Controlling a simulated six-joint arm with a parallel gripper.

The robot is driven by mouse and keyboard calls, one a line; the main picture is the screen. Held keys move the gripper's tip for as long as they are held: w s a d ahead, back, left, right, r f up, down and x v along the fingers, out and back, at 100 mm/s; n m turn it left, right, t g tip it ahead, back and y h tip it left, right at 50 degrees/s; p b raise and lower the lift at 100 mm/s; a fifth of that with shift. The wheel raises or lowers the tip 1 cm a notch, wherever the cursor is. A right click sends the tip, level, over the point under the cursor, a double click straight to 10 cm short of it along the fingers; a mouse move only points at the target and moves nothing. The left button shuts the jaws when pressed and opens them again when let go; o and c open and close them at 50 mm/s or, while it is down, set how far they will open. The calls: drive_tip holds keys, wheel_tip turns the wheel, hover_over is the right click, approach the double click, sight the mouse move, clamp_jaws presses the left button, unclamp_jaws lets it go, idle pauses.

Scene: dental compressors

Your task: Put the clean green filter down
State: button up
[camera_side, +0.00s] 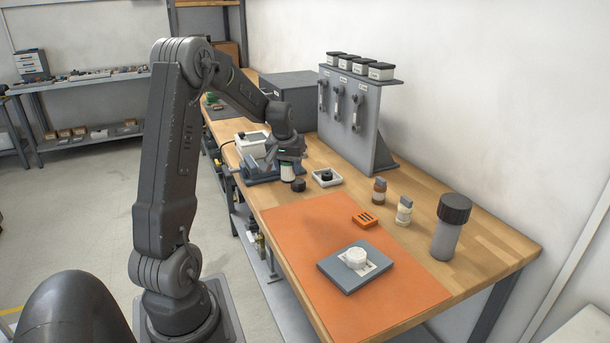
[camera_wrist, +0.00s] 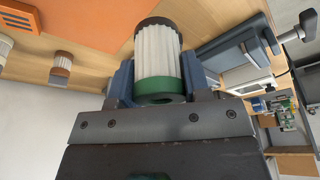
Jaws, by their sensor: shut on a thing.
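The green filter (camera_wrist: 158,50) has white pleats, a green end cap near my gripper and a dark rim at its far end. My gripper (camera_wrist: 158,82) is shut on it, with one blue-grey finger on each side of the green end. In the side view my gripper (camera_side: 289,156) points down over the workbench and the filter (camera_side: 287,173) hangs upright below it.
A white tray (camera_side: 338,180) with a black part is to the right. The orange mat (camera_side: 300,235) holds an orange block (camera_side: 365,219) and a grey plate (camera_side: 338,272) with a white round part. The mat's near-left area is clear.

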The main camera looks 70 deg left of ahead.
drive_tip(key=s+a+f+n, duration=0.1)
drive_tip(key=a+f, duration=0.1)
drive_tip(key=a, duration=0.1)
drive_tip(key=a+f+n, duration=0.1)
drive_tip(key=a+f, duration=0.1)
drive_tip(key=a, duration=0.2)
drive_tip(key=s+a+f+n+g, duration=0.1)
drive_tip(key=a+f, duration=0.1)
drive_tip(key=a, duration=0.1)
drive_tip(key=shift+s+a+y, duration=0.3)
drive_tip(key=shift+a, duration=0.1)
drive_tip(key=shift+f, duration=2.15)
drive_tip(key=shift+f, duration=0.2)
drive_tip(key=o, duration=0.9)
